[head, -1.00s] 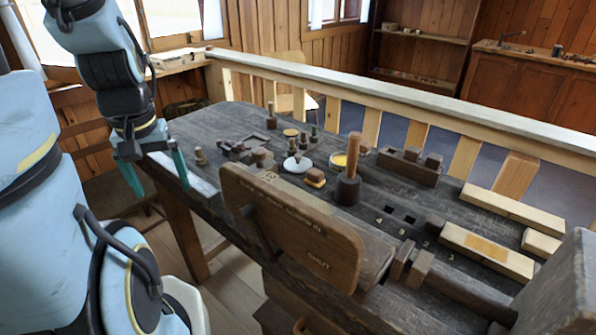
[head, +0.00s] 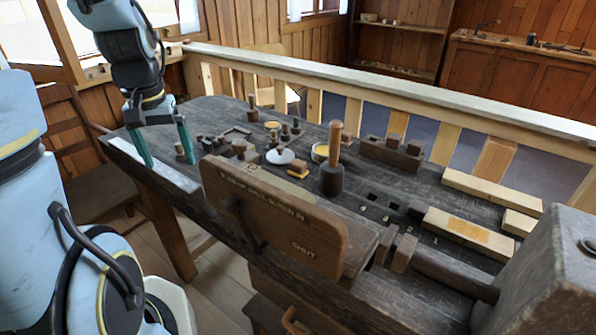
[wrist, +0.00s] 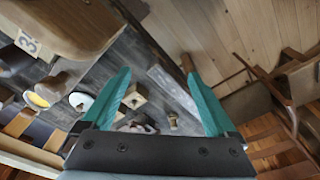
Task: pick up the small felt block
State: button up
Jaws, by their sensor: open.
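A small block with a yellowish top and dark brown side (head: 298,171), likely the felt block, lies on the dark workbench (head: 400,205) between a white round lid (head: 280,157) and a dark upright mallet (head: 332,180). My gripper (head: 167,162) is open and empty, with teal fingers pointing down over the bench's left end, well to the left of the block. In the wrist view my gripper's fingers (wrist: 158,74) are spread with bench top between them. I cannot make out the block clearly there.
A wooden vise jaw board (head: 270,215) stands up along the bench's near side. A slotted dark block (head: 390,155) and pale timber pieces (head: 470,232) lie farther right. A railing (head: 390,92) runs behind.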

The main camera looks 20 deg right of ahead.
jog(key=w+d+f+m+b, duration=0.1)
jog(key=w+d+m, duration=0.1)
jog(key=d, duration=0.8)
jog(key=w+d+f+m+b, duration=0.1)
jog(key=d+m, duration=0.3)
jog(key=d, duration=0.6)
jog(key=w+d+f+m+g+b, duration=0.1)
jog(key=w+d+f+m, duration=0.1)
jog(key=d, duration=0.9)
jog(key=shift+w+d+f+m, duration=0.1)
jog(key=shift+w+f+m, duration=0.2)
jog(key=shift+w+m, duration=0.15)
jog(key=p, duration=0.1)
send_over(298, 162)
notch_tip(298, 162, down, 5)
jog(key=shift+w+r, duration=0.1)
jog(key=shift+w, duration=0.05)
jog(key=shift+f+p, duration=1.25)
jog(key=shift+f, duration=1.45)
jog(key=c, duration=1.4)
notch_tip(298, 162, up, 10)
jog(key=b, duration=0.2)
jog(key=shift+b, duration=0.4)
jog(key=shift+c, duration=0.2)
